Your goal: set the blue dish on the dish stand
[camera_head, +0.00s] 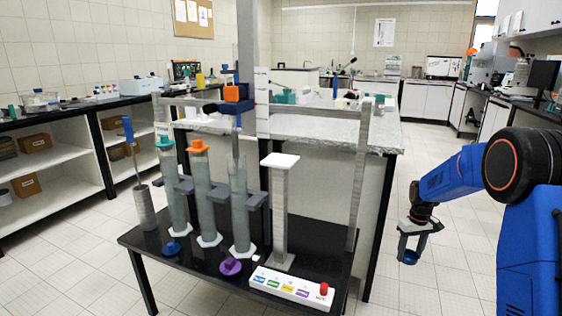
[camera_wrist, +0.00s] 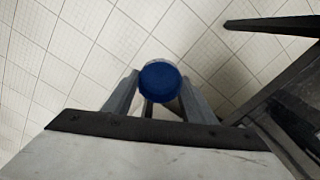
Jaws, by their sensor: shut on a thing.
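My gripper (camera_head: 410,254) is shut on the blue dish (camera_head: 410,258) and holds it over open floor, to the right of the black table. In the wrist view the blue dish (camera_wrist: 160,82) sits between the two fingertips. A grey post with a flat white square top (camera_head: 280,160) stands on the black table and looks like the dish stand. Its top is empty. My gripper is well to the right of it and lower in the picture.
A tall grey frame post (camera_head: 358,185) stands between my gripper and the white-topped post. Floor around my gripper is clear.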

